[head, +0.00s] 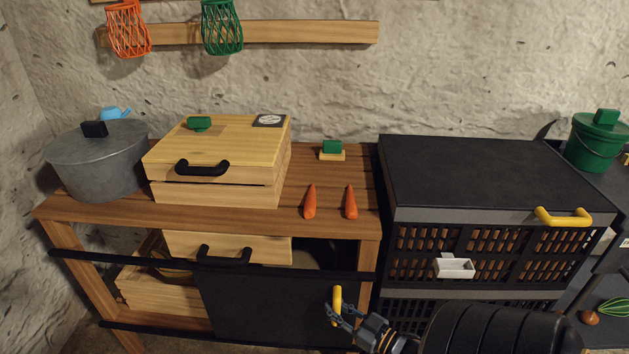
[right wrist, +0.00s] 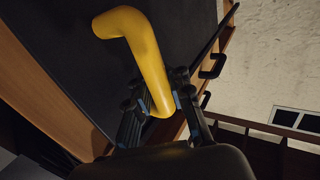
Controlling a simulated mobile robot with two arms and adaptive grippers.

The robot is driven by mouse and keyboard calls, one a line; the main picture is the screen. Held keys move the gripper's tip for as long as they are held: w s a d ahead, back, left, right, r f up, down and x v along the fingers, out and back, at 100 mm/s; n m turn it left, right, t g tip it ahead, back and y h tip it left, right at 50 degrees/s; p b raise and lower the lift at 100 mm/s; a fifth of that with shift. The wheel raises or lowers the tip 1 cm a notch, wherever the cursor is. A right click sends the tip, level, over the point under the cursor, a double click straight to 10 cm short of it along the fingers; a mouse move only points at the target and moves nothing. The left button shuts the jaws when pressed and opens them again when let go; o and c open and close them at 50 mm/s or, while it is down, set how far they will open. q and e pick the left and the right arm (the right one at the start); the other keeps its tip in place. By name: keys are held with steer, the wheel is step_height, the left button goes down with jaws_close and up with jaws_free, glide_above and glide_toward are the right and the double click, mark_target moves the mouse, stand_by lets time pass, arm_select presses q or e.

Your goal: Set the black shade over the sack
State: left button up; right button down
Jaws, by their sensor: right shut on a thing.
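The black shade (head: 262,308) is a flat dark panel between two black rails on the front of the wooden table. It covers the middle and right of the lower shelf and leaves the left part open. Its yellow handle (head: 337,300) is at its right side. My right gripper (head: 338,309) is shut on this handle; the right wrist view shows the fingers (right wrist: 160,105) on either side of the yellow bar (right wrist: 145,55). A dim rounded shape shows above the shade's right part; I cannot tell if it is the sack. My left gripper is out of view.
Wooden boxes (head: 150,290) show at the shelf's open left. On the table stand a grey pot (head: 97,165), a wooden box (head: 215,190) and two carrots (head: 310,203). A black cabinet (head: 470,180) with a yellow handle (head: 563,217) stands close on the right.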

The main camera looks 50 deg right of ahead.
steer(key=shift+s+f, duration=0.3)
steer(key=shift+s, duration=0.3)
steer(key=c, duration=1.5)
jaws_free()
steer(key=shift+r, duration=0.15)
steer(key=shift+d+r, duration=0.1)
steer(key=shift+s, duration=0.2)
steer(key=s, duration=1.1)
steer(key=shift+s+d, duration=0.25)
steer(key=shift+d, duration=0.15)
